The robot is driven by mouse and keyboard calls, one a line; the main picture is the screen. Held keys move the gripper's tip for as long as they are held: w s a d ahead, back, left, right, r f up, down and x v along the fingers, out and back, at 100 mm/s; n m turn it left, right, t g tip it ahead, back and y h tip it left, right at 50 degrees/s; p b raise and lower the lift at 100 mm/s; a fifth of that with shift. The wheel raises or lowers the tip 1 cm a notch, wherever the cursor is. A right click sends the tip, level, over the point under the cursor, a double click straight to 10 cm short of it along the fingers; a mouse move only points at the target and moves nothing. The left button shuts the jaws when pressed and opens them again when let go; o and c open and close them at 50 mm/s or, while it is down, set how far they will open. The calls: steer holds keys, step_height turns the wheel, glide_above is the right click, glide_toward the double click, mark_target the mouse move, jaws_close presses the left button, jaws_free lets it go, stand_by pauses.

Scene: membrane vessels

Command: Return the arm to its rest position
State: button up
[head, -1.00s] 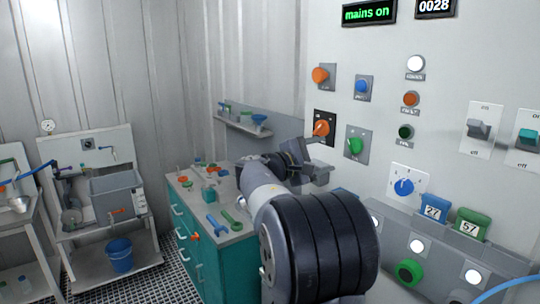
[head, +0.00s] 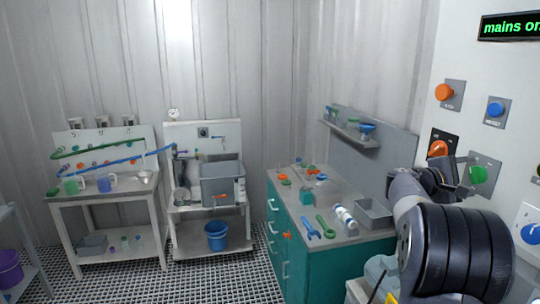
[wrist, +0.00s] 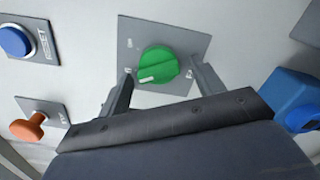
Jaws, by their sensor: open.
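My gripper (wrist: 160,88) is open in the wrist view. Its two fingers stand apart to either side of a green knob (wrist: 158,65) on a grey plate. The knob's white mark points to the lower left. I cannot tell whether the fingers touch the plate. In the head view my arm (head: 455,240) is raised at the right, in front of the control panel. Its gripper end (head: 460,180) lies close to the green knob (head: 478,175) and appears empty.
An orange knob (head: 438,149) and a blue button (head: 496,110) are on the panel nearby. The teal workbench (head: 330,265) with tools and a grey tray (head: 374,213) stands left of my arm. A sink stand (head: 222,183) and blue bucket (head: 216,236) are further left.

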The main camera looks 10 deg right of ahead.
steer(key=shift+a+n, duration=0.1)
steer(key=shift+n, duration=0.2)
steer(key=a+b, duration=0.4)
steer(key=a, duration=0.7)
steer(key=d+p, duration=0.4)
steer(key=d, duration=0.7)
steer(key=shift+d, duration=0.2)
steer(key=shift+a+m+b, duration=0.15)
steer(key=shift+m+b, duration=0.2)
steer(key=shift+m, duration=0.75)
steer(key=m, duration=0.3)
steer(key=shift+r+m, duration=0.15)
steer(key=shift+m, duration=0.15)
steer(key=m, duration=0.6)
steer(key=shift+r+p, duration=0.15)
steer(key=shift+p, duration=0.2)
steer(key=shift+a, duration=0.3)
steer(key=a+b, duration=0.4)
steer(key=a, duration=0.6)
steer(key=shift+s, duration=0.45)
steer(key=shift+a, duration=0.1)
